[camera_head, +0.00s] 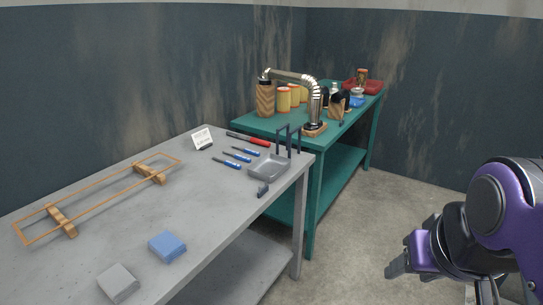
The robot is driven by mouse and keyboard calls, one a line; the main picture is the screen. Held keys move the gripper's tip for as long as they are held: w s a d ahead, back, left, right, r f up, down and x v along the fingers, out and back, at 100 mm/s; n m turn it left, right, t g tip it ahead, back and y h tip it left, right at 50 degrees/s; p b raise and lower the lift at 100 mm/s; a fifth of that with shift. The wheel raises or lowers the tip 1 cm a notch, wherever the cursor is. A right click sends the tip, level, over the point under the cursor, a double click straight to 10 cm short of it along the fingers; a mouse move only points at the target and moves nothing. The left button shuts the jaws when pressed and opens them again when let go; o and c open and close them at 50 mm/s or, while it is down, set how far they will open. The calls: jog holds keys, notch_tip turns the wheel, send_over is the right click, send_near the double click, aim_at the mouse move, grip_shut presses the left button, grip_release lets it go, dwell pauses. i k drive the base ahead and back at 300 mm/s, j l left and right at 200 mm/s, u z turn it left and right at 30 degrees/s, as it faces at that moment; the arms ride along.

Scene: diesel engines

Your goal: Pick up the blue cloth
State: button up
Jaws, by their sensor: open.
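The blue cloth (167,246) is a folded, flat square pad. It lies on the grey table (105,200) near its front edge. My gripper (398,268) is at the lower right, over the floor. It is open and well to the right of the cloth and the table. The purple arm hides part of it. Nothing shows between its fingers.
A grey block (118,283) lies left of the cloth, nearer me. A wooden frame (100,198), several blue-handled tools (237,158) and a grey tray (269,167) share the table. A green bench (314,150) stands behind, crowded with cans. The floor (370,220) between is clear.

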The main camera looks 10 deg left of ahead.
aim_at(165, 246)
jog(key=i+u, duration=0.35)
jog(key=i+l+u, duration=0.15)
jog(key=i+u, duration=0.25)
